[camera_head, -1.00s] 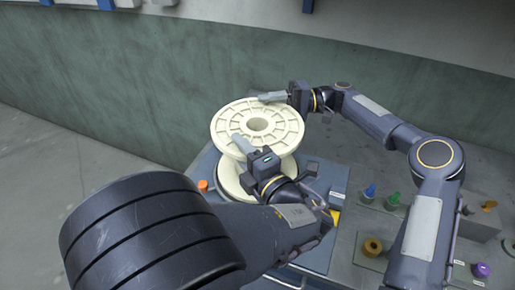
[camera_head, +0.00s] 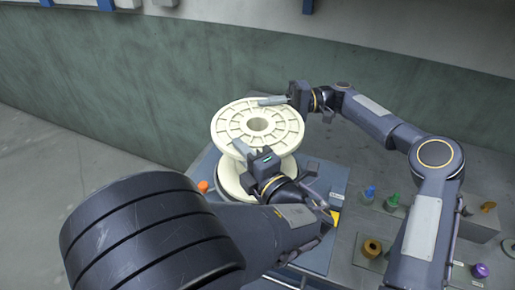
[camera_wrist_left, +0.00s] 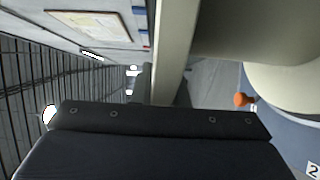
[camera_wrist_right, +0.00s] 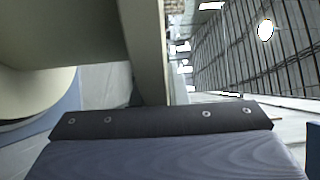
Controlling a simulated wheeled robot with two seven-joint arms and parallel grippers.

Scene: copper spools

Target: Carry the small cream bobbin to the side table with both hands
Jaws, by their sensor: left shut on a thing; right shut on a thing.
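The cream bobbin (camera_head: 232,116) stands upright over the blue-grey table top at the centre of the head view. Its lower flange (camera_head: 228,180) is partly hidden by my left arm. My left gripper (camera_head: 241,148) is shut on the near edge of its upper flange. My right gripper (camera_head: 270,101) is shut on the far right edge of the same flange. The flange rim also shows close up in the left wrist view (camera_wrist_left: 176,50) and in the right wrist view (camera_wrist_right: 143,50). Whether the lower flange touches the surface is hard to tell.
An orange knob (camera_head: 203,186) sits at the table's left corner, close to the bobbin. To the right, a grey bench holds a blue peg (camera_head: 369,192), a green peg (camera_head: 392,201), a brown piece (camera_head: 372,248) and a purple knob (camera_head: 481,270). Open floor (camera_head: 60,165) lies left.

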